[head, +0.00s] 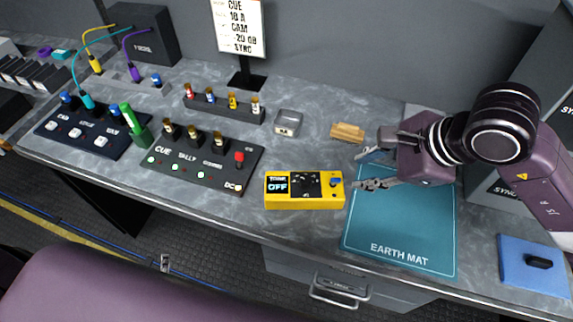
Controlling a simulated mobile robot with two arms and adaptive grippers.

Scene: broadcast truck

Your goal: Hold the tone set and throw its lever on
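The tone set (303,202) is a yellow box standing on the grey desk in the middle of the view. Its display reads "TONE OFF". A black panel with a dial sits in the middle of its face, and a small blue part, perhaps the lever, is at its right end. My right gripper (358,171) is just right of the tone set, fingers apart and pointing left at its right end. Nothing shows between the fingers. Whether the lower finger touches the box I cannot tell. My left gripper is not in view.
The teal earth mat (400,225) lies under and before my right gripper. A wooden block (347,132) and a clear box (288,123) are behind. The cue panel (200,165) is to the left. A blue pad (530,268) lies at far right.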

